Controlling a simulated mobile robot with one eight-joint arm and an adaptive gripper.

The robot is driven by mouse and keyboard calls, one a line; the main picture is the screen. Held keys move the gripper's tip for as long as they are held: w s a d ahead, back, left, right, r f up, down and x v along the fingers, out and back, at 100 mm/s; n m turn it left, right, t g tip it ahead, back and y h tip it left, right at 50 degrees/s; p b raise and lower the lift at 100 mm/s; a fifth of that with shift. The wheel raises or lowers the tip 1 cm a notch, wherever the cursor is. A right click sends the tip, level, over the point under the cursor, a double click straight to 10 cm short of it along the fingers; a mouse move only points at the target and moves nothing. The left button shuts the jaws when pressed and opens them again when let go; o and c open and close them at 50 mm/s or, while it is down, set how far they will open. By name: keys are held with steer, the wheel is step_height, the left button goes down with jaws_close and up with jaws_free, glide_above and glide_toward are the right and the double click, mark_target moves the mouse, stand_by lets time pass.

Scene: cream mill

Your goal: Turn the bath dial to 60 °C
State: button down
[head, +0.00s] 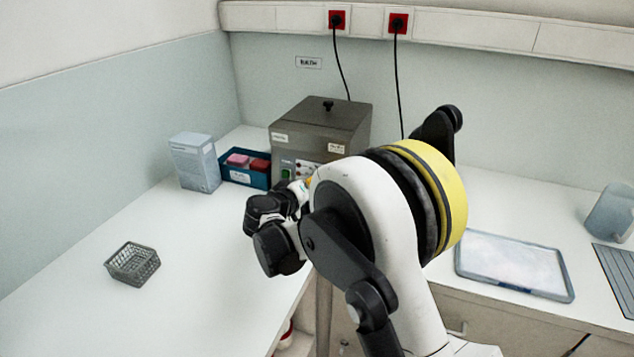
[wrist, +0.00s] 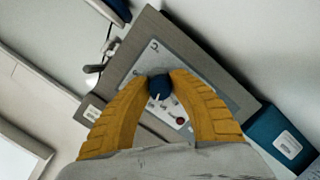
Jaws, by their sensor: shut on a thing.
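The bath (head: 320,124) is a grey metal box with a black-knobbed lid, standing in the back corner of the bench. In the wrist view its front panel (wrist: 140,86) is seen tilted. The dial (wrist: 160,86) is a dark blue round knob with a pale mark near its lower edge. My gripper (wrist: 161,90) has yellow ribbed fingers, one on each side of the dial, and is shut on it. Its scale is largely hidden and too small to read. In the head view my arm covers the dial and nearly all of the gripper.
A blue bin (head: 245,179) with pink and red items stands left of the bath, beside a pale carton (head: 195,162). A grey basket (head: 132,264) sits at front left. A tray (head: 513,265) lies on the right bench. Black cables hang behind the bath.

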steer(key=shift+m, duration=0.3)
stand_by(0.4)
steer(key=c, duration=1.1)
jaws_free()
steer(key=shift+c, duration=0.2)
steer(key=v, duration=1.2)
steer(key=shift+d+r, duration=0.15)
